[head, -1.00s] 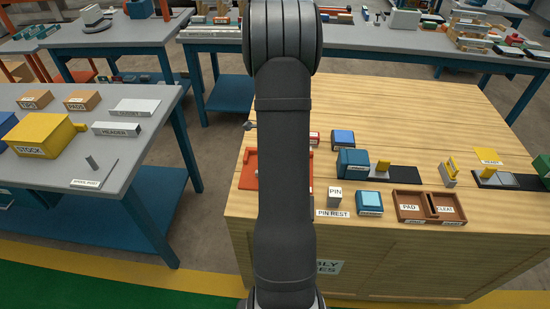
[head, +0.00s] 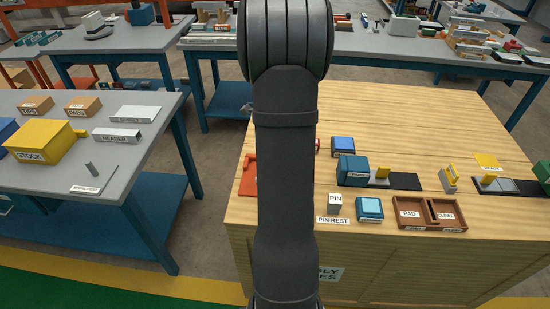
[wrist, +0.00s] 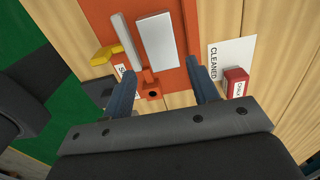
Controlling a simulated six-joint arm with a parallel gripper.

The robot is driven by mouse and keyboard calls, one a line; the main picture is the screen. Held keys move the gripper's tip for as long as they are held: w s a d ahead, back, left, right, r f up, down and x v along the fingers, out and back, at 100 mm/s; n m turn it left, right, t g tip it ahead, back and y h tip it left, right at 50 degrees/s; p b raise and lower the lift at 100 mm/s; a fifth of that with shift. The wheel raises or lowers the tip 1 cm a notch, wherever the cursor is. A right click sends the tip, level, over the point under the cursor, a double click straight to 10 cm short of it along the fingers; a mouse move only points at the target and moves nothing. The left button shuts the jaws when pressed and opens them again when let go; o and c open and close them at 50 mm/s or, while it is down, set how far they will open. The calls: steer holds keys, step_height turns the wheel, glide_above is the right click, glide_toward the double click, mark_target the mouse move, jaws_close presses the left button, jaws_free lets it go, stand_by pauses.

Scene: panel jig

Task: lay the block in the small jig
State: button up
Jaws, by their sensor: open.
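In the wrist view, my gripper (wrist: 165,82) is open, its two blue fingers apart with nothing between their tips. Just beyond them is an orange jig (wrist: 178,85) with a small holed lug. A pale rectangular block or plate (wrist: 157,40) lies over the orange surface; I cannot tell whether it is a loose block or a jig face. A grey bar (wrist: 126,42) and a yellow piece (wrist: 106,54) are to its left. In the head view, only the left edge of the orange jig (head: 246,178) shows; my arm hides the rest and my gripper.
A red block (wrist: 236,80) stands by a white card (wrist: 228,58) marked CLEANED, right of the jig. In the head view, a blue block (head: 353,169), a pin block (head: 335,202) and a brown tray (head: 425,228) occupy the bench front. The back of the wooden bench (head: 420,115) is clear.

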steer(key=shift+r, duration=1.75)
steer(key=shift+f, duration=0.1)
step_height(320, 180, down, 12)
steer(key=shift+f, duration=0.25)
steer(key=shift+r, duration=2.05)
